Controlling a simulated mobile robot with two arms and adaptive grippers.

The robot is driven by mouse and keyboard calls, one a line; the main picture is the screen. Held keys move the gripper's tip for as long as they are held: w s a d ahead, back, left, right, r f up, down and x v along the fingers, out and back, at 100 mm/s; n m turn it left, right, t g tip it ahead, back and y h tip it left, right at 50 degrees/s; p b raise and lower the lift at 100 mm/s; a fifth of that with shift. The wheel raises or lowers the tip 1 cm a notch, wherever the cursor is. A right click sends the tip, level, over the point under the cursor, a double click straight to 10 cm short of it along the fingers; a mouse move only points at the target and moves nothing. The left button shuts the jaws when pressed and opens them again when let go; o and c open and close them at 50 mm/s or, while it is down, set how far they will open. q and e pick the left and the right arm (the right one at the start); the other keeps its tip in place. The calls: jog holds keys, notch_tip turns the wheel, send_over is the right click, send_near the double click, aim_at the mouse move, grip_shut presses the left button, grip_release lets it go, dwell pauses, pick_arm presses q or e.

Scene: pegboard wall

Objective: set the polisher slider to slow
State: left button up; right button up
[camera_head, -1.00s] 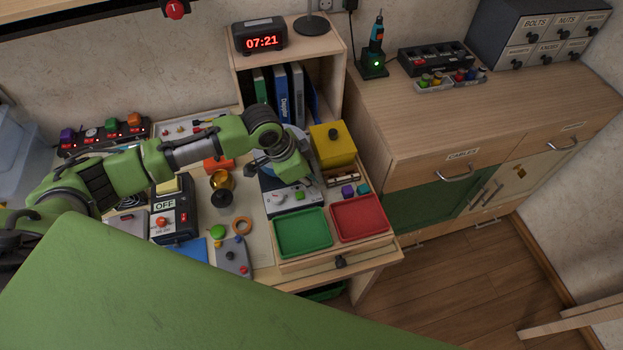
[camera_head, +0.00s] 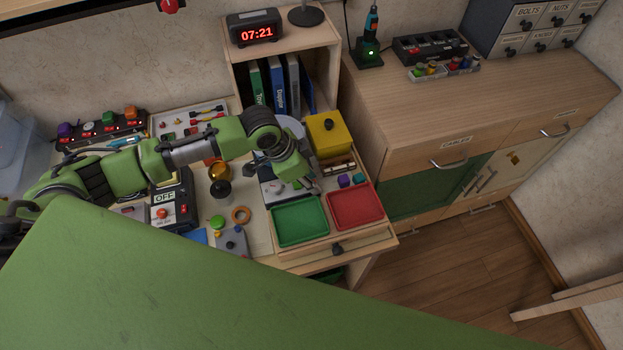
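A device with a light front panel (camera_head: 271,188) and a pale round top (camera_head: 291,126) stands on the workbench behind the green tray; it appears to be the polisher. My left arm reaches across the bench from the left, and my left gripper (camera_head: 304,183) points down over the right part of this panel. The gripper and wrist cover much of the device, so the slider and its setting cannot be made out. Whether the fingers touch a control, or are open or shut, is not clear. My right gripper is out of view.
A green tray (camera_head: 300,233) and a red tray (camera_head: 342,206) lie just in front. A yellow box (camera_head: 325,133) with a black knob stands at the right.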

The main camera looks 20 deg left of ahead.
pick_arm(q)
jog(key=v, duration=1.1)
jog(key=shift+s+a+r, duration=0.15)
jog(key=shift+s+r, duration=0.05)
jog(key=shift+r, duration=0.15)
